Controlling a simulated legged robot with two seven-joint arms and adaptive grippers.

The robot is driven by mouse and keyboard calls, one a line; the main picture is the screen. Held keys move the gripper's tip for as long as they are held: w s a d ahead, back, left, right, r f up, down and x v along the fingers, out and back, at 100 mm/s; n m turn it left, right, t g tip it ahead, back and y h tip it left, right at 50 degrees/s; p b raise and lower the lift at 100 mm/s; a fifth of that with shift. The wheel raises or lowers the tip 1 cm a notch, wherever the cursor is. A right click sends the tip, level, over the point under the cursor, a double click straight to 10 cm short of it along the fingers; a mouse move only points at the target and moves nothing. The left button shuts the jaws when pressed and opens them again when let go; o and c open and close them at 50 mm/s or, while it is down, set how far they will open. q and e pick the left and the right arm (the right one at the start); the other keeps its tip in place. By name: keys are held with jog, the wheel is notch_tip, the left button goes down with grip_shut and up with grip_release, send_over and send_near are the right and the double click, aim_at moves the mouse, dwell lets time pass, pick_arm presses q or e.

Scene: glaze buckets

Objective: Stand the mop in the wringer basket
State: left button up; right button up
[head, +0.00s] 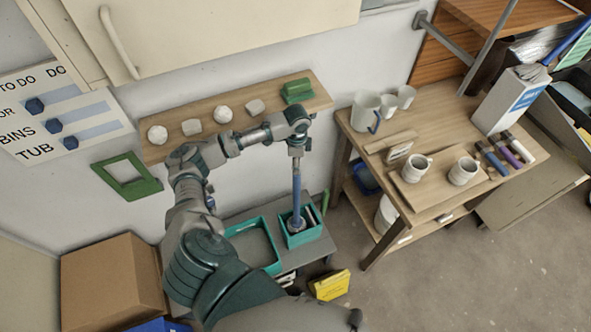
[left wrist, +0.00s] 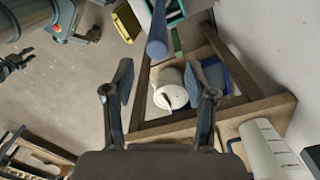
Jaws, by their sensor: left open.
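The mop's blue handle (head: 297,190) stands nearly upright in the head view. Its lower end and grey head (head: 297,224) are inside the small teal wringer basket (head: 318,234). In the left wrist view, the top of the blue handle (left wrist: 157,47) shows just beyond and between the fingertips, with a teal container edge (left wrist: 178,14) behind it. My left gripper (head: 297,148) is above the handle's top; in the wrist view its fingers (left wrist: 160,72) are spread with nothing clasped. My right gripper cannot be made out.
A teal tub (head: 276,262) is beside the basket on a grey stand. A wall shelf (head: 178,137) with pale lumps is behind my arm. A wooden table (head: 430,205) with mugs stands right; a yellow box (head: 330,285) is on the floor. Floor at lower right is clear.

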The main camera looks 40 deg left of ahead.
pick_arm(q)
jog(key=shift+r, duration=0.4)
jog(key=w+d+f+n+t+h, duration=0.2)
jog(key=w+d+f+t, duration=0.15)
jog(key=d+f, duration=0.5)
jog(key=w+d+f+n+t+h, duration=0.15)
jog(key=d+f+t, duration=0.3)
jog(key=d, duration=0.65)
jog(key=s+a+f+n+g+y, duration=0.15)
jog(key=s+f, duration=0.25)
jog(key=f, duration=0.5)
jog(key=s+a+f+n, duration=0.1)
jog(key=s+a+f, duration=0.2)
jog(key=s+f, duration=0.35)
jog(key=s+a+f+n+g+y, duration=0.1)
jog(key=s+a+f, duration=0.2)
jog(key=f, duration=0.7)
jog(key=s+f+g, duration=0.1)
jog(key=s+f, duration=0.4)
jog(key=s, duration=0.6)
jog(key=s+d+f+n+g, duration=0.1)
jog(key=s+f, duration=0.4)
jog(key=s, duration=0.6)
jog(key=s+d+f+g+y, duration=0.1)
jog(key=s+f, duration=0.4)
jog(key=s, duration=0.6)
jog(key=shift+s+g, duration=0.35)
jog(key=shift+g, duration=0.3)
